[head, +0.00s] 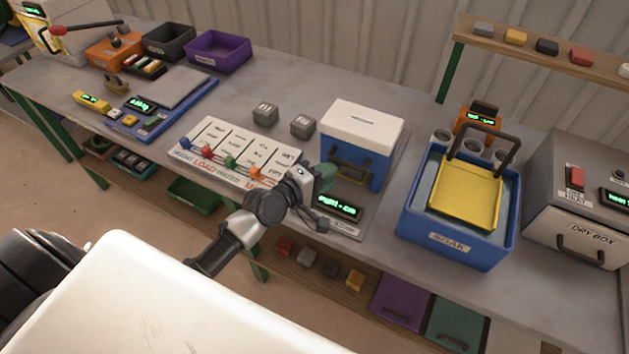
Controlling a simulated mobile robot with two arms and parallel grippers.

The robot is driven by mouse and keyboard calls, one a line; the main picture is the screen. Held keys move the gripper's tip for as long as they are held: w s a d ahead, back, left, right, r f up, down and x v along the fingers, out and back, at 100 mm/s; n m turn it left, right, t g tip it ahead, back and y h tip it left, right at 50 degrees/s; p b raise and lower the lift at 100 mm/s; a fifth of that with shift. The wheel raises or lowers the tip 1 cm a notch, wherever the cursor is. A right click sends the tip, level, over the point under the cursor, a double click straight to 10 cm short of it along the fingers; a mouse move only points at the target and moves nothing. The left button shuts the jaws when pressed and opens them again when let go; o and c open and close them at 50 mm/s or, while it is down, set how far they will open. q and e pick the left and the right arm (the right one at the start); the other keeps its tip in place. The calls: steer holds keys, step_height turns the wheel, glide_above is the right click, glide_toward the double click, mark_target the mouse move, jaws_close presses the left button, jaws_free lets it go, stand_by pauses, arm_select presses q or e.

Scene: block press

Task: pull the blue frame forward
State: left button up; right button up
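The blue frame (382,163) stands on the workbench right of centre, under a white labelled top (362,120). A dark handle bar shows on its front. My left gripper (326,177) is at the frame's front left, close to the handle. The wrist hides part of the gripper, so I cannot tell whether its fingers are open or shut, or whether they touch the handle. My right gripper is not in view.
A display unit (338,208) sits in front of the frame. A card with coloured sliders (228,146) and two grey blocks (302,125) are to the left. A blue SOAK tub (450,245) and a DRY BOX (585,238) stand to the right.

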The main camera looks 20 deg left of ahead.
arm_select(q)
steer(key=shift+v, duration=2.15)
steer(key=s+d+f+m+g+y, duration=0.1)
steer(key=s+d+f+m+g, duration=0.15)
steer(key=s+m, duration=0.25)
steer(key=s+d+f+m+g, duration=0.2)
steer(key=s+m+g, duration=0.2)
steer(key=s+m, duration=0.1)
steer(key=s+a+m+g+y, duration=0.4)
steer(key=s+m+g+y, duration=0.15)
steer(key=s, duration=0.75)
steer(key=s+f+b+x, duration=0.1)
steer(key=s+x, duration=0.2)
steer(key=x, duration=1)
steer(key=s+b+x, duration=0.1)
steer(key=s+x, duration=0.1)
steer(key=x, duration=1.1)
steer(key=s+a+f+g+b, duration=0.1)
steer(key=s+a+f, duration=0.2)
steer(key=s+f, duration=1.4)
steer(key=shift+f+m, duration=0.45)
steer(key=shift+f, duration=0.15)
